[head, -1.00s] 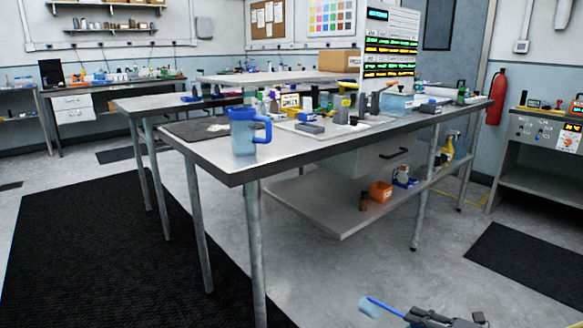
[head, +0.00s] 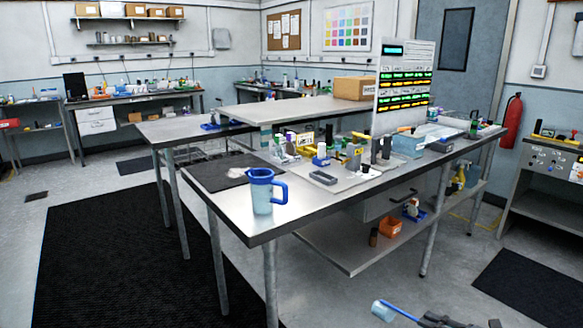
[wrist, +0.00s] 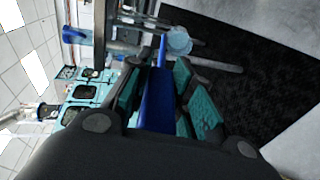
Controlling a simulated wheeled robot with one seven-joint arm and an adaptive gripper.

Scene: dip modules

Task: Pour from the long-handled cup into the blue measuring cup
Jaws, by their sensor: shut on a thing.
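The blue measuring cup (head: 262,193) stands upright near the front left corner of the steel workbench (head: 228,207), its handle toward the right. My gripper (head: 432,319) is low at the bottom edge of the head view, in front of the bench. It is shut on the blue handle of the long-handled cup (head: 384,311), whose pale blue bowl points left. In the wrist view the blue handle (wrist: 158,100) runs between my finger pads to the light blue bowl (wrist: 179,41). The bowl's contents cannot be made out. The measuring cup also shows at the upper left there (wrist: 77,36).
A dark mat (head: 222,172) lies on the bench behind the measuring cup. A grey tray (head: 323,178), small bottles and a display board (head: 404,90) stand farther back. Open floor lies in front of the bench.

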